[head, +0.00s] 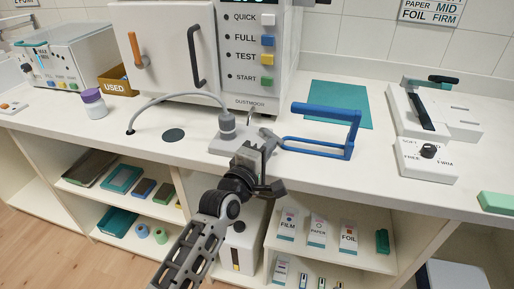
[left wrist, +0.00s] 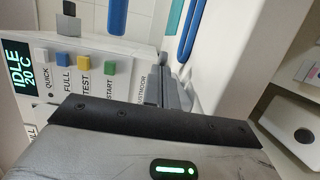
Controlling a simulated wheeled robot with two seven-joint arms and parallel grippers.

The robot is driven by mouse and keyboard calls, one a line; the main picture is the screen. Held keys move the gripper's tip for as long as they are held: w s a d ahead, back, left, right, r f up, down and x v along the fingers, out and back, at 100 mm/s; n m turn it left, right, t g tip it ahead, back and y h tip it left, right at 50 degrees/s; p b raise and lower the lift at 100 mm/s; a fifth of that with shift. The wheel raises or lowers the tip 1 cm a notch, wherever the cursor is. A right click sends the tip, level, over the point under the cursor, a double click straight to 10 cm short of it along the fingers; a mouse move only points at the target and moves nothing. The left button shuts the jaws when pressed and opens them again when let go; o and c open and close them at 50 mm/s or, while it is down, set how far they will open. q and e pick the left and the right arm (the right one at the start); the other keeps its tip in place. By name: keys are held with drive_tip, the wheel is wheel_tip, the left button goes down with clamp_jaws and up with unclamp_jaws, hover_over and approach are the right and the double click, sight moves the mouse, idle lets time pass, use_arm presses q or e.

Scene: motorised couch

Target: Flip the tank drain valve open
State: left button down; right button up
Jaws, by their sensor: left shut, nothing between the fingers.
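A white sterilizer (head: 175,45) stands on the counter, with an orange lever (head: 137,50) and a black handle (head: 196,55) on its front. A grey fitting (head: 227,125) with a pale hose (head: 178,96) sits at the counter's front edge. I cannot tell for sure which part is the tank drain valve; my gripper hides part of this area. My left gripper (head: 262,148) is shut and empty, just right of the fitting; contact cannot be told. Its grey fingers (left wrist: 175,88) also show in the left wrist view, near the sterilizer's button panel (left wrist: 85,65). My right gripper is out of view.
A blue wire frame (head: 325,112) stands close on the right, beside a teal mat (head: 338,98). A white sealer (head: 432,110) and a dial box (head: 427,160) are further right. Shelves with boxes and trays lie below the counter (head: 70,120).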

use_arm(q)
drive_tip(key=shift+d, duration=0.2)
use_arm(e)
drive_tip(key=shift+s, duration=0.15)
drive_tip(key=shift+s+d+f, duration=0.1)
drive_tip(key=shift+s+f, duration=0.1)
use_arm(q)
drive_tip(key=v, duration=1.6)
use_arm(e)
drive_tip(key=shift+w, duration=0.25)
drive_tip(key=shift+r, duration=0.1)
